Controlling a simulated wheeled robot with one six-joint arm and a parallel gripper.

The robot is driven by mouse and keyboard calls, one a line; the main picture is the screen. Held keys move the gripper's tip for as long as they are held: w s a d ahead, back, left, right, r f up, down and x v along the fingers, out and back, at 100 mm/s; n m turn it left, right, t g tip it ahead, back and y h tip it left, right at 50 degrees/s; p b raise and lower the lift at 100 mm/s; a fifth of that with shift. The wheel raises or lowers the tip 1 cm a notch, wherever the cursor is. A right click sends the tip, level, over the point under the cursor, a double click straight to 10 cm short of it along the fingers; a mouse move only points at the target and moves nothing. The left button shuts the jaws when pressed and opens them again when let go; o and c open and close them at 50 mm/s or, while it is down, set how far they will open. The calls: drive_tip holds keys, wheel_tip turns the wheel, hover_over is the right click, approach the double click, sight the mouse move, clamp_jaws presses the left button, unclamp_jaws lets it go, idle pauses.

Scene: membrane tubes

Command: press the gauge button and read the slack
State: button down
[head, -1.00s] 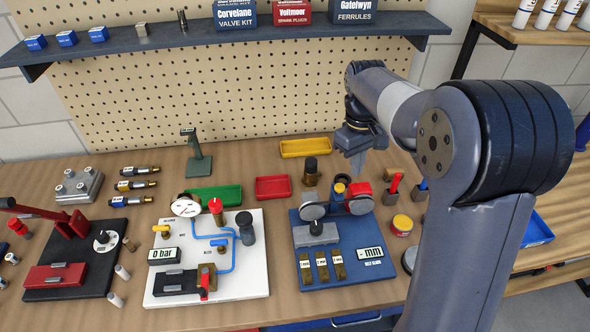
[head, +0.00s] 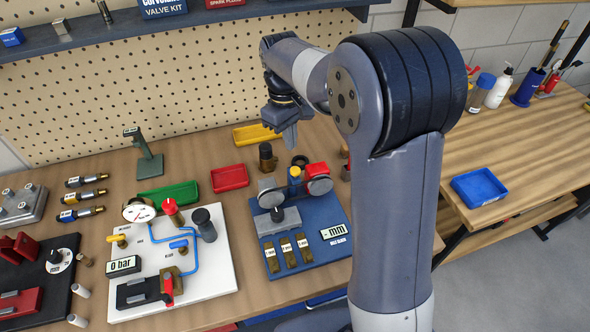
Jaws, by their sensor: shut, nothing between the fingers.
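The blue board (head: 309,258), labelled for belt slack, lies on the bench. Its small display (head: 334,231) reads "- mm", with no number. Two grey round pulleys (head: 320,185) stand at the board's back, with a red block (head: 316,169) at the right one. A yellow-topped blue part (head: 294,175) stands between them; I cannot tell whether it is the gauge button. A grey block (head: 278,221) with a dark knob sits in front. My gripper (head: 291,143) is shut and empty, pointing down above the area behind the board, apart from it.
A white board (head: 210,283) with a dial, blue tubing and a "0 bar" display lies to the left. Green (head: 168,195), red (head: 230,178) and yellow (head: 257,134) trays lie behind. A dark cylinder (head: 266,157) stands near the gripper. My arm hides the bench right of the blue board.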

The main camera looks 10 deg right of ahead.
sight(292, 168)
drive_tip(key=shift+s+d+f+b, duration=0.15)
drive_tip(key=shift+f+b, duration=1.3)
drive_tip(key=shift+f, duration=0.15)
drive_tip(key=shift+s+d+f+b, duration=0.1)
drive_tip(key=shift+f+b, duration=1.3)
drive_tip(key=shift+f, duration=0.2)
drive_tip(key=shift+f+b, duration=0.4)
drive_tip(key=shift+f, duration=0.3)
drive_tip(key=shift+w+a+r+p, duration=0.15)
drive_tip(key=shift+r+p, duration=0.1)
drive_tip(key=shift+p, duration=0.15)
drive_tip(key=shift+w+a+r+p, duration=0.3)
drive_tip(key=shift+w+a+p, duration=0.6)
drive_tip(key=shift+p, duration=0.2)
drive_tip(key=shift+w+r, duration=0.1)
wheel_tip(292, 168, up, 11)
drive_tip(key=shift+w+a+b, duration=0.3)
drive_tip(key=shift+w+b, duration=0.05)
drive_tip(key=shift+b, duration=0.05)
